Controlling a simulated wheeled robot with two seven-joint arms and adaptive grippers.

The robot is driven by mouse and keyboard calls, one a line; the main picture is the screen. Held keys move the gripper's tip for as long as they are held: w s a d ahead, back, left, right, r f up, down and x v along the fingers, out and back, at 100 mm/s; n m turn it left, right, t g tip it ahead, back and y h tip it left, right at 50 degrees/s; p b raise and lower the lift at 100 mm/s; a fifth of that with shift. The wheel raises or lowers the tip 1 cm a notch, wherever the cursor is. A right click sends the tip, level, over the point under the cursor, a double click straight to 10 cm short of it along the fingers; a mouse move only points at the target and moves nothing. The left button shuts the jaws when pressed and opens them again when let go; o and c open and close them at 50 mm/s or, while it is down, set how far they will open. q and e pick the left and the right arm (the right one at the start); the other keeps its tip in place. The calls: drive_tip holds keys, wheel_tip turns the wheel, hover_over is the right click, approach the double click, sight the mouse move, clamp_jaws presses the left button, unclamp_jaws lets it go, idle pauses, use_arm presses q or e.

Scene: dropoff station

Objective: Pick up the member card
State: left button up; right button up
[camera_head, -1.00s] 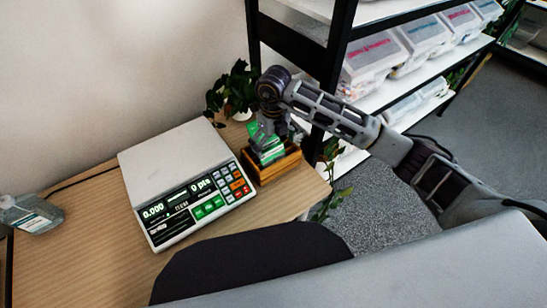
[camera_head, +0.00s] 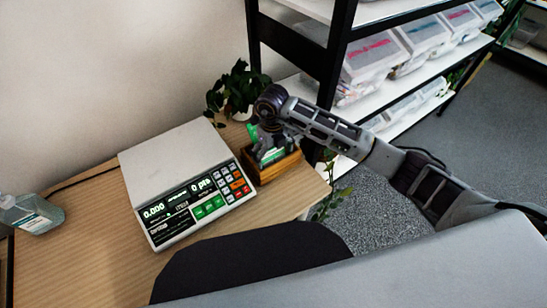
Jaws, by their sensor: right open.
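Green-and-white cards (camera_head: 273,155), the member cards, stand in a small wooden holder (camera_head: 271,171) at the right end of the table. My right gripper (camera_head: 268,143) points down at the cards from above, with its fingers at their upper edge. It is open; the fingers are small and partly overlap the cards, so I cannot tell whether they touch a card or straddle one. My left gripper is not in view.
A white scale (camera_head: 178,170) with a lit display stands left of the holder. A potted plant (camera_head: 238,92) is behind it. A sanitizer bottle (camera_head: 31,213) stands at far left. A black-framed shelf (camera_head: 336,60) with bins rises at right.

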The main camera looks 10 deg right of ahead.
sight(273, 153)
drive_tip(key=c, duration=0.4)
drive_tip(key=shift+r, duration=0.1)
drive_tip(key=shift+r, duration=4.9)
